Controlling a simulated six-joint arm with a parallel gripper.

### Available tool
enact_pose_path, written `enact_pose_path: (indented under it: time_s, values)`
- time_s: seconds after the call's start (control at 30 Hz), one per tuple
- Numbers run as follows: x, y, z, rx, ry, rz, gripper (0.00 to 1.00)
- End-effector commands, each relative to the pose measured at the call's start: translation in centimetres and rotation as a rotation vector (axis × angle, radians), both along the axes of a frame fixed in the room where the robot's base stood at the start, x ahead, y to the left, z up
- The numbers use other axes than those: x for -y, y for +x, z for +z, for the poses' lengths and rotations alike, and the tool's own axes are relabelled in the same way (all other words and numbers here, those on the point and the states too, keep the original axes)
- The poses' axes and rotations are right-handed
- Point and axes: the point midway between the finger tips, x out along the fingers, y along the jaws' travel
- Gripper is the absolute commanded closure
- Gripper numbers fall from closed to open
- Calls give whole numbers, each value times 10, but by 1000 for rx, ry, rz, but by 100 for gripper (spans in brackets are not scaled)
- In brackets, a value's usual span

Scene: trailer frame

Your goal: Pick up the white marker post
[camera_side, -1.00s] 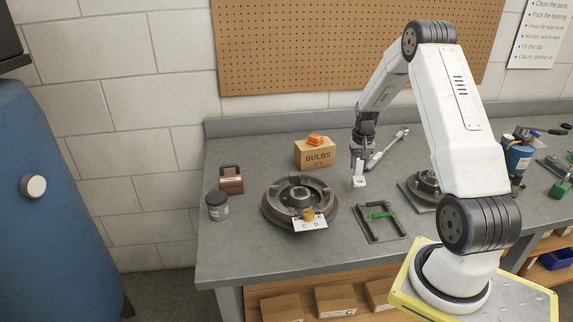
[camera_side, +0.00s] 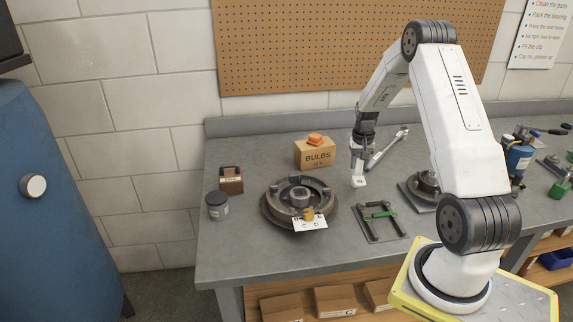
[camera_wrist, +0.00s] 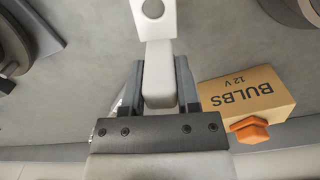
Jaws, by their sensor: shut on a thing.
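The white marker post (camera_side: 358,178) stands on the grey bench, right of the BULBS box, with a flat foot at its bottom. In the wrist view the post (camera_wrist: 159,78) runs between my two dark fingers, and its foot (camera_wrist: 152,10) with a round hole shows at the top edge. My gripper (camera_wrist: 159,85) is shut on the upper part of the post. In the side view my gripper (camera_side: 361,148) points down over it. I cannot tell whether the foot touches the bench.
The BULBS box (camera_side: 315,154) with an orange piece (camera_side: 315,139) on top stands close by on the left. A round hub (camera_side: 270,212), a frame with a green bar (camera_side: 379,214), and a wrench-like tool (camera_side: 386,150) lie around. Bare bench (camera_side: 260,255) shows at the front left.

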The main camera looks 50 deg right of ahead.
Motion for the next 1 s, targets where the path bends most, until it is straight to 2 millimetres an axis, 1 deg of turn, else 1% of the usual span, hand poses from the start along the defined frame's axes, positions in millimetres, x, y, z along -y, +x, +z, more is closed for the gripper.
enact_pose_path:
  time_s: [0.27, 0.47, 0.57, 0.7, 0.87, 1.0]
  values:
    - [0, 1, 2, 1, -2, 0, 100]
    - [1, 1, 10, 3, -3, 0, 100]
    - [1, 1, 18, 3, -2, 0, 100]
    - [0, 0, 35, 3, -2, 0, 100]
    - [-9, -11, 50, 2, -1, 0, 100]
    - [-18, -21, 66, 3, -2, 0, 100]
